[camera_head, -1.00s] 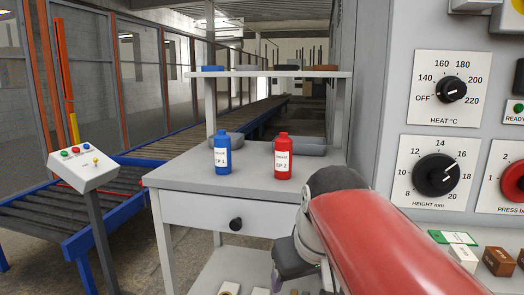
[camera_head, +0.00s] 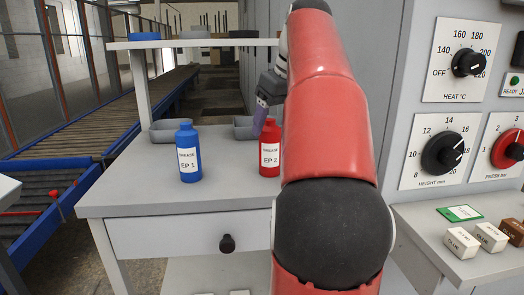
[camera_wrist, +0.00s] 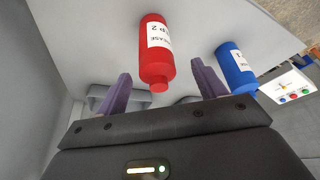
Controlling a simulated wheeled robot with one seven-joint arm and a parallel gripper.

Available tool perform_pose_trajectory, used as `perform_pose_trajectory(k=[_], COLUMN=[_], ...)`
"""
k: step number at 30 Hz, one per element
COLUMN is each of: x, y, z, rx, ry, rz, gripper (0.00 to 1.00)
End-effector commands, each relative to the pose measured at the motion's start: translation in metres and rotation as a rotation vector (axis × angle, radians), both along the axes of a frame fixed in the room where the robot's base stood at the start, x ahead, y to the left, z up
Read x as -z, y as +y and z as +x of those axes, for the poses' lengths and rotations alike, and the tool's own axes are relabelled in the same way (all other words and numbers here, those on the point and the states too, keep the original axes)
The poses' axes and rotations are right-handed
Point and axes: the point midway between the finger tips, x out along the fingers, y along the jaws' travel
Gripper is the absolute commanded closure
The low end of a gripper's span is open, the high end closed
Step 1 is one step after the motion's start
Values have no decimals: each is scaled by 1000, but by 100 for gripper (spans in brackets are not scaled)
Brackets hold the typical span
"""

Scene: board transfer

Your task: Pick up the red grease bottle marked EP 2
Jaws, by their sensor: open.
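The red grease bottle marked EP 2 (camera_head: 269,150) stands upright on the grey workbench, partly hidden by my arm in the head view. In the wrist view the red bottle (camera_wrist: 157,50) shows ahead of the gap between my fingers, with its cap toward the gripper. My gripper (camera_wrist: 160,85) is open, its purple fingers apart on either side of the bottle's cap end. In the head view my gripper (camera_head: 264,112) is just above and behind the red bottle. I cannot tell whether the fingers touch it. The blue bottle marked EP 1 (camera_head: 188,152) stands to its left.
The workbench (camera_head: 130,180) has a raised shelf (camera_head: 180,43) at its back. Grey trays (camera_head: 176,137) lie behind the bottles. A control panel with dials (camera_head: 450,153) stands close on the right. The bench top left of the blue bottle is clear.

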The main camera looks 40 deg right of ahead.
Motion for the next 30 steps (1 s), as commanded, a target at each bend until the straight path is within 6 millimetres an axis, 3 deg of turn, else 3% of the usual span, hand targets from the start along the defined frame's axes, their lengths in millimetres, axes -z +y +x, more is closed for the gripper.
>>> perform_pose_trajectory(k=[10,20,30], x=[44,49,49], y=[-4,-3,-3], z=[23,26,26], rx=[1,1,1], ry=[0,-1,-1], rz=[1,0,0], gripper=[30,30,75])
